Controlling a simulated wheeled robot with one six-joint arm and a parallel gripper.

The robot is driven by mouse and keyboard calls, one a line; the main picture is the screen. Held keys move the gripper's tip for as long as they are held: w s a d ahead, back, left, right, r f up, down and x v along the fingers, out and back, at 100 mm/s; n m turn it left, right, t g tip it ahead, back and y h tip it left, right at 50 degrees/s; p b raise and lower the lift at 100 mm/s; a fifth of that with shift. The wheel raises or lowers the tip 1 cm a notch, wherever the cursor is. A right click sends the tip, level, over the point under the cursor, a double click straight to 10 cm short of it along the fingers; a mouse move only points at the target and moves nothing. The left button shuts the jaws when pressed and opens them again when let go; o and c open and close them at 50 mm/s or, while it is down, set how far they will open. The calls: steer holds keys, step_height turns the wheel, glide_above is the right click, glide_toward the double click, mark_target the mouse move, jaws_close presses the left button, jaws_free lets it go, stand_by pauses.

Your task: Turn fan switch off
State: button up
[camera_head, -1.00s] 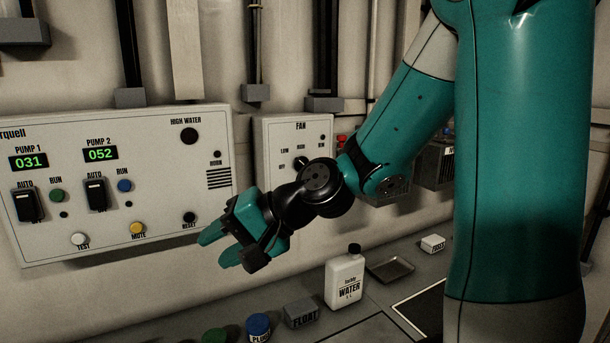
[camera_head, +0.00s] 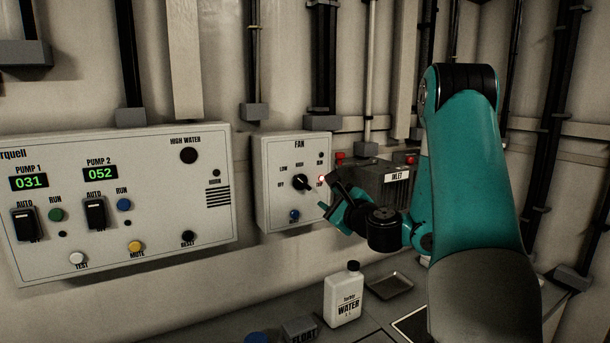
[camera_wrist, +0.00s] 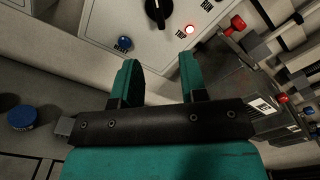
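The fan box (camera_head: 268,205) is a pale panel on the wall, marked FAN, LOW, HIGH and OFF. Its fan switch (camera_head: 300,182) is a black rotary knob with a white mark, with a lit red lamp (camera_head: 321,179) to its right and a blue button (camera_head: 294,215) below. My gripper (camera_head: 335,200) is just right of the fan box, near its lower right edge. In the wrist view, the knob (camera_wrist: 157,12) is at the top, beyond my two teal fingers (camera_wrist: 160,82). The fingers are apart with nothing between them and do not touch the knob.
The pump panel (camera_head: 120,225) is on the wall at left. The INLET box (camera_head: 385,178) with red valves is close to the right of my gripper. A white water bottle (camera_head: 344,298), a grey FLOAT block (camera_head: 300,330) and a small tray (camera_head: 389,285) stand on the bench below.

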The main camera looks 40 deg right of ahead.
mark_target(305, 185)
steer(key=p+x, duration=1.2)
steer(key=shift+w+a+r+p, duration=0.15)
steer(key=shift+w+r+p, duration=0.1)
steer(key=shift+p, duration=0.15)
steer(key=shift+w+f, duration=0.25)
steer(key=shift+w, duration=0.1)
steer(key=shift+c, duration=0.2)
jaws_close()
